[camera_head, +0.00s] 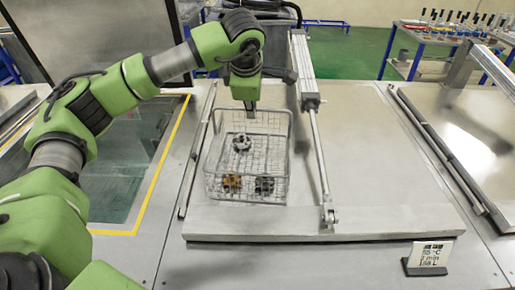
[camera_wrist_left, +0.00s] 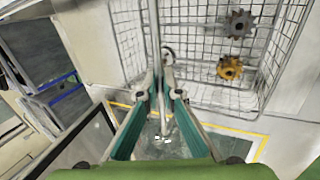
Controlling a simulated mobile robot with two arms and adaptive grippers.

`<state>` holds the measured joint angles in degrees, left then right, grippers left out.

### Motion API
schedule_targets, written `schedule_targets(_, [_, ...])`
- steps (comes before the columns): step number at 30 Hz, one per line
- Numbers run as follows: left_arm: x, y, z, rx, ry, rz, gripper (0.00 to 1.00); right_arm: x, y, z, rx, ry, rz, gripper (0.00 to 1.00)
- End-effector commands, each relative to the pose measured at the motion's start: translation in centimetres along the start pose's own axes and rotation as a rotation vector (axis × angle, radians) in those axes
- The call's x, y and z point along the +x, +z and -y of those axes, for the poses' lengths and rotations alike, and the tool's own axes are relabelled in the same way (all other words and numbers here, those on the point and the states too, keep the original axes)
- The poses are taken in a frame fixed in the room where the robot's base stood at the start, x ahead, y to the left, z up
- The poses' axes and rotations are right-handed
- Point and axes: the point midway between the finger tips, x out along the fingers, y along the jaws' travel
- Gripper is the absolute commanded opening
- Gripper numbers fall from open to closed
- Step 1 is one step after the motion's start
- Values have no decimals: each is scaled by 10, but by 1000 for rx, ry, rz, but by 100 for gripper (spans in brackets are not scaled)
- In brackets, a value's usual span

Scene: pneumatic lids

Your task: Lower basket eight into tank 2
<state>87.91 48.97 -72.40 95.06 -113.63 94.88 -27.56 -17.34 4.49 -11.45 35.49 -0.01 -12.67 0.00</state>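The wire basket (camera_head: 211,165) is in the middle of the head view, over the closed metal lid; I cannot tell whether it touches it. It holds a few gear-like metal parts, one of them brass-coloured (camera_wrist_left: 229,68). My left gripper (camera_head: 250,106) is at the top of the basket, fingers pointing down. In the left wrist view its fingers (camera_wrist_left: 166,84) close in on a thin bar of the basket. An open tank (camera_head: 120,180) with a yellow border and clear liquid lies left of the basket. No tank or basket number is readable. My right gripper is not in view.
A pneumatic cylinder and rod (camera_head: 318,150) rise beside the basket on its right. A card (camera_head: 430,256) reading about 55 °C stands at the front right. Another closed lid (camera_head: 465,140) lies further right. A rack of tools (camera_head: 455,30) stands behind.

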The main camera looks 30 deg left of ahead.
Motion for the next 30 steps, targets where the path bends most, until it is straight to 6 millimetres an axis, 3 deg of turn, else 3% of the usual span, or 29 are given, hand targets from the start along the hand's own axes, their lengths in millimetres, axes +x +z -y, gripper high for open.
schedule_targets(30, [-30, 1, -16, -2, 8, 4, 0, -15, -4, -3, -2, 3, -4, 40])
